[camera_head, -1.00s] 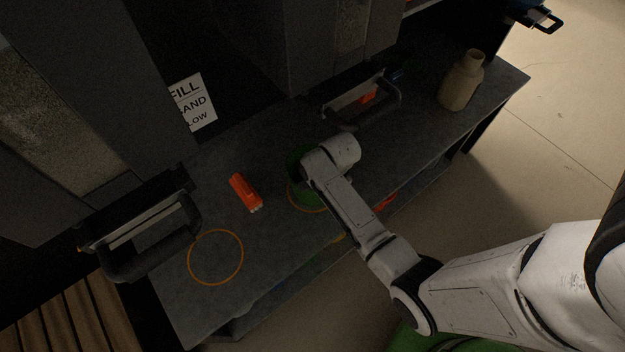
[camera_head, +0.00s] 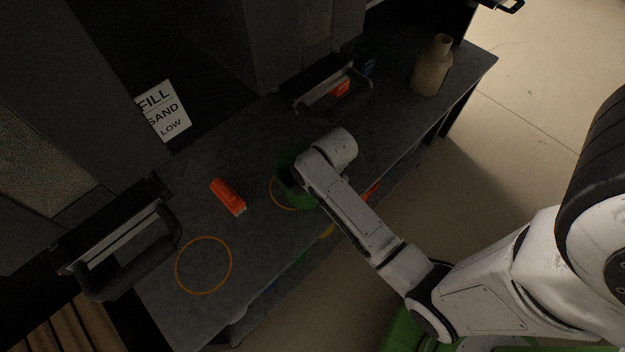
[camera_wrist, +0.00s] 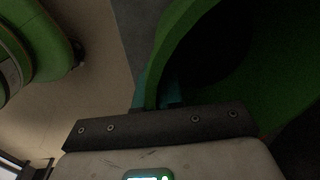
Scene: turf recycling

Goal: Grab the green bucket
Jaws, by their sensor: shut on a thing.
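The green bucket (camera_head: 287,165) stands on the dark grey bench, partly hidden behind my arm's end in the head view. Its foot is by an orange ring marked on the bench top. In the wrist view the bucket's green rim and wall (camera_wrist: 178,35) fill the upper right, with its dark inside open to view. My gripper (camera_wrist: 158,100) is shut on the bucket's wall at the rim. Teal finger parts show on both sides of the wall. In the head view the fingers are hidden by my arm.
An orange tool (camera_head: 228,196) lies left of the bucket. An empty orange ring (camera_head: 204,265) is marked farther left. A beige bottle (camera_head: 431,68) stands at the right end. Black handles (camera_head: 120,250) jut over the bench (camera_head: 180,320). A sign (camera_head: 163,110) reads "FILL SAND LOW".

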